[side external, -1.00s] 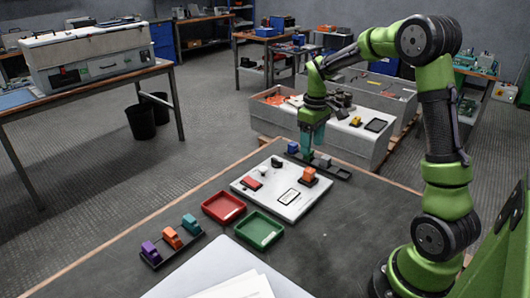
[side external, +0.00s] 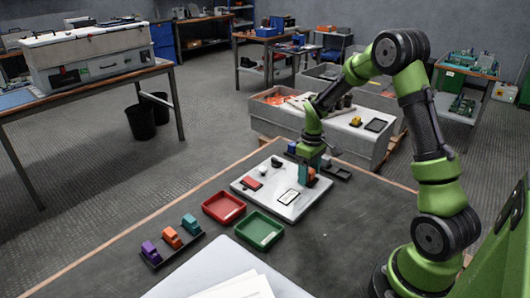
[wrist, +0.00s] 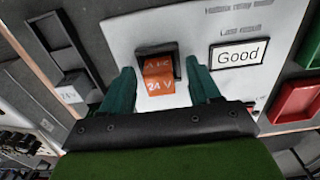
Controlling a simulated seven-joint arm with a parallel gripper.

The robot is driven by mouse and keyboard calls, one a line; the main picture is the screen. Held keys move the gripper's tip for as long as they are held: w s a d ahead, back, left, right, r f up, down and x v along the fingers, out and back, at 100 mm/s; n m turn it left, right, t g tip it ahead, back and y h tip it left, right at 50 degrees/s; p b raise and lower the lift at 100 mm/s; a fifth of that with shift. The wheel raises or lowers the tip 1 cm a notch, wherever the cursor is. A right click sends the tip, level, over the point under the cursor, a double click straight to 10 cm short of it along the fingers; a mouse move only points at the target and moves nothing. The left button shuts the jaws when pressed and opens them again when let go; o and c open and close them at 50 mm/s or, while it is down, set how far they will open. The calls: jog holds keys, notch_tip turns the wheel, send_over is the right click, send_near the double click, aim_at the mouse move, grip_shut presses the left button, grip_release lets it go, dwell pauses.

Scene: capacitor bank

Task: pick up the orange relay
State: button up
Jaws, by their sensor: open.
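An orange relay (wrist: 158,76), marked "24 V", sits in a black socket (wrist: 143,51) on the white test board (wrist: 120,30). In the side view the same relay (side external: 311,174) is partly hidden by my gripper (side external: 314,165). My gripper (wrist: 161,74) is open, with one teal finger on each side of the relay. Gaps show between the fingers and the relay in the wrist view. Another orange relay (side external: 172,238) stands in the front-left rack, between a purple relay (side external: 149,249) and a teal relay (side external: 191,224).
A red tray (side external: 223,206) and a green tray (side external: 259,230) lie in front of the board. The board's display (wrist: 238,53) reads "Good". A dark rack (side external: 339,172) lies behind the board, with a blue part (side external: 292,147) at its left end.

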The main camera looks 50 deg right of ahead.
jog(key=shift+c, duration=0.4)
jog(key=c, duration=1)
jog(key=shift+o, duration=0.2)
jog(key=shift+r, duration=0.1)
